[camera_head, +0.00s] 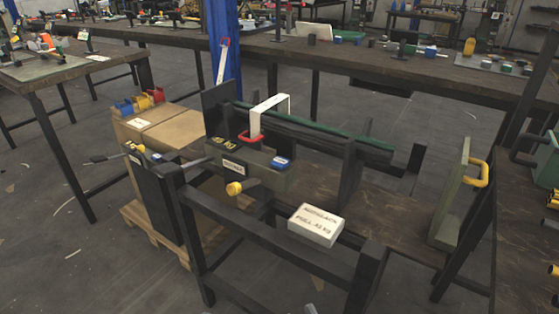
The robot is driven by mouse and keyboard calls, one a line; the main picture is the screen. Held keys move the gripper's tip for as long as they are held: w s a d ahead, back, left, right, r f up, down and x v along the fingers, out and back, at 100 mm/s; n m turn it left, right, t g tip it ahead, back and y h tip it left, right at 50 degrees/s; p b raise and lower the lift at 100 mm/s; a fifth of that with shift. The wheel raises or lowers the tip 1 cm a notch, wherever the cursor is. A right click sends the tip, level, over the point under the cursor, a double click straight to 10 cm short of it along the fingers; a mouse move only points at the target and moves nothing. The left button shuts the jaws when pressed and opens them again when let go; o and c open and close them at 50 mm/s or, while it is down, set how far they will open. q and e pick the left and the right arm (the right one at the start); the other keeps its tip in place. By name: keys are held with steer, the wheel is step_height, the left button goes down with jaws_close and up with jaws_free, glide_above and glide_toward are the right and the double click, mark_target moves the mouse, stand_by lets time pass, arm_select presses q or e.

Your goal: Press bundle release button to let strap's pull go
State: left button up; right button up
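A grey-green box (262,176) sits on the dark bench frame near the middle. It carries a small label (234,168) that I cannot read surely, and a blue button-like part (281,162) on its top right. I cannot tell for certain that this is the bundle release button. A white band (271,101) bends over a dark bar bundle (310,135) with a green rod along it. A red handle (250,138) is at the band's lower left end. Neither of my grippers shows in this view.
A yellow knob (235,188) sticks out in front of the box. A white printed block (316,224) lies on the bench to the right. A yellow handle (479,173) is on an upright green panel. A blue column (222,50) stands behind.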

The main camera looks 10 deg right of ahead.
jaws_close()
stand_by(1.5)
